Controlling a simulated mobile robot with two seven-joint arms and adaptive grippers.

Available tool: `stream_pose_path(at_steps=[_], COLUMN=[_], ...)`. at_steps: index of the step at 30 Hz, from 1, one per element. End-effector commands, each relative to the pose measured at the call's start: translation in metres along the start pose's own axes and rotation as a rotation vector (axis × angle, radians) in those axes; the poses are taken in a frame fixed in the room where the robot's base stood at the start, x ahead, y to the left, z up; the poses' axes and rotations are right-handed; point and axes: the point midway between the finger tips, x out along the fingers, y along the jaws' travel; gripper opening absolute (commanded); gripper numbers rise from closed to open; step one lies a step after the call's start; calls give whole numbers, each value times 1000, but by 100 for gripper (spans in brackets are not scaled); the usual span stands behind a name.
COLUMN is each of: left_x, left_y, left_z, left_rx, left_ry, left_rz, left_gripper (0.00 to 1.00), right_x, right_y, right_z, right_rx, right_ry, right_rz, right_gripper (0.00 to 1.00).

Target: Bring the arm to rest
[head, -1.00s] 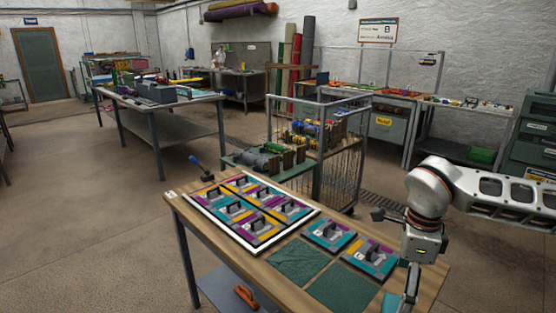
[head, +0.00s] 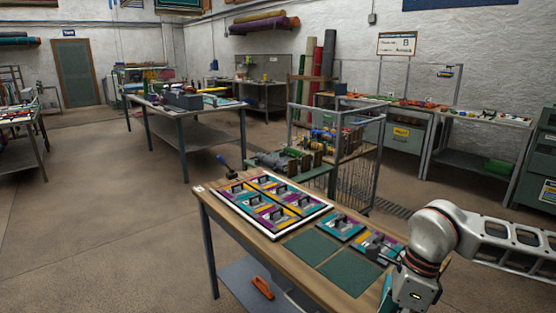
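My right arm comes in from the right edge in the head view, bent at a white and dark-ringed joint. Its wrist hangs down over the near right end of the wooden table (head: 262,247). The fingers of my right gripper are cut off by the bottom edge, so what they do is hidden. My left arm and gripper are out of view. A white-framed tray (head: 236,213) holds several purple, teal and yellow tiles with dark handles. Two similar tiles lie right of it, one (head: 342,228) clear and one (head: 372,241) partly behind my wrist.
Two dark green mats (head: 312,246) lie flat in front of the loose tiles. A teal piece (head: 386,293) shows beside my wrist. A wire cage cart (head: 350,170) stands behind the table. An orange-handled tool (head: 262,287) lies on the lower shelf. The floor at left is open.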

Motion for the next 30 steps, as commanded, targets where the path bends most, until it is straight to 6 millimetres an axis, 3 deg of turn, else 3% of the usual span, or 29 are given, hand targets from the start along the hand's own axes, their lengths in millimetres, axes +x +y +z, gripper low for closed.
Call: stream_pose_path(at_steps=[3, 8, 12, 16, 20, 23, 26, 30], left_x=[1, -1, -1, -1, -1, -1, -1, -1], left_y=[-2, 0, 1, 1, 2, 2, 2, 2], left_z=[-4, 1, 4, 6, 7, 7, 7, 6], left_rx=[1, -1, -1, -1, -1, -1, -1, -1], left_ry=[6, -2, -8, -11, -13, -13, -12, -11], left_rz=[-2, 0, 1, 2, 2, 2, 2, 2], left_gripper=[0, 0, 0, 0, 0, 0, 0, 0], right_x=[29, 53, 51, 34, 10, -5, -12, -3], right_y=[40, 107, 159, 188, 194, 181, 156, 108], right_z=[36, 96, 148, 188, 217, 230, 232, 215], right_rx=[-13, 21, 119, 266, 467, 657, 875, 1229], right_ry=[-114, -328, -540, -732, -913, -1043, -1160, -1297], right_rz=[133, 363, 583, 782, 974, 1109, 1231, 1373], right_gripper=[92, 92, 92, 92, 92, 92, 92, 92])
